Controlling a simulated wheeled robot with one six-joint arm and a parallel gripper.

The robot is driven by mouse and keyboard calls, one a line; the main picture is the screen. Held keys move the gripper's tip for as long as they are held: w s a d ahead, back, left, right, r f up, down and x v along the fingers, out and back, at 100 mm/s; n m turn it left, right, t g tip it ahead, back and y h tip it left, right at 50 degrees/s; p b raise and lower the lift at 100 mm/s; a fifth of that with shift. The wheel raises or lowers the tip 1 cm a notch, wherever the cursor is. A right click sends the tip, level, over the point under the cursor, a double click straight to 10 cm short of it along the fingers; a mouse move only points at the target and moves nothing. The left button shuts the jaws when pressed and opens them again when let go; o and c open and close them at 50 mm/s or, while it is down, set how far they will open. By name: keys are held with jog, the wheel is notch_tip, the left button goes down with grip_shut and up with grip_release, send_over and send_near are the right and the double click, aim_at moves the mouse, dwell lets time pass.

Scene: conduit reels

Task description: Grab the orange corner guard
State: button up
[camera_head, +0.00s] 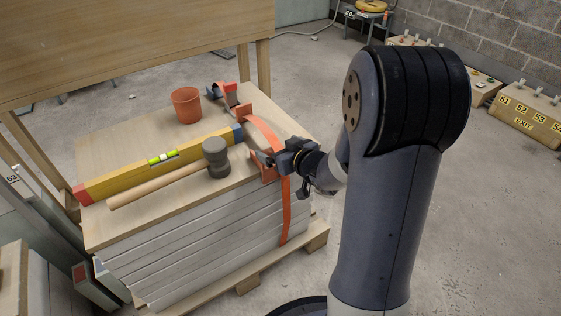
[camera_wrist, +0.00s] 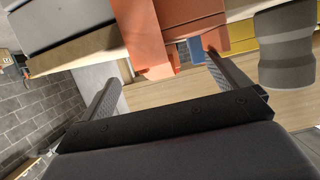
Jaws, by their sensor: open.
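The orange corner guard (camera_head: 263,166) sits on the near right edge of the stack of boards, where the orange strap (camera_head: 287,215) bends down over the side. In the wrist view the guard (camera_wrist: 190,22) fills the top middle, just beyond the fingertips, with part of it seemingly between them. My gripper (camera_head: 264,159) is at the guard in the head view and hides part of it. In the wrist view my gripper (camera_wrist: 163,70) has its two fingers wide apart, with no grip on the guard. Whether a finger touches it I cannot tell.
On the stack (camera_head: 150,218) lie a mallet (camera_head: 216,158), a yellow spirit level (camera_head: 150,163) and a terracotta pot (camera_head: 186,104). Another orange piece (camera_head: 240,112) and the strap's buckle are at the far edge. A wooden panel (camera_head: 130,40) stands behind.

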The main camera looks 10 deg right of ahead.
jog(key=shift+a+f+g, duration=0.25)
jog(key=shift+f+g, duration=0.05)
jog(key=shift+f, duration=0.7)
jog(key=shift+c, duration=1.3)
jog(key=shift+a+f, duration=0.1)
jog(key=c, duration=0.6)
jog(key=shift+w+f, duration=0.2)
jog(key=shift+w, duration=0.05)
jog(key=shift+c, duration=1.4)
jog(key=shift+d, duration=0.25)
jog(key=c, duration=0.8)
jog(key=shift+r, duration=0.1)
jog(key=shift+c, duration=0.3)
jog(key=shift+a, duration=0.15)
grip_shut()
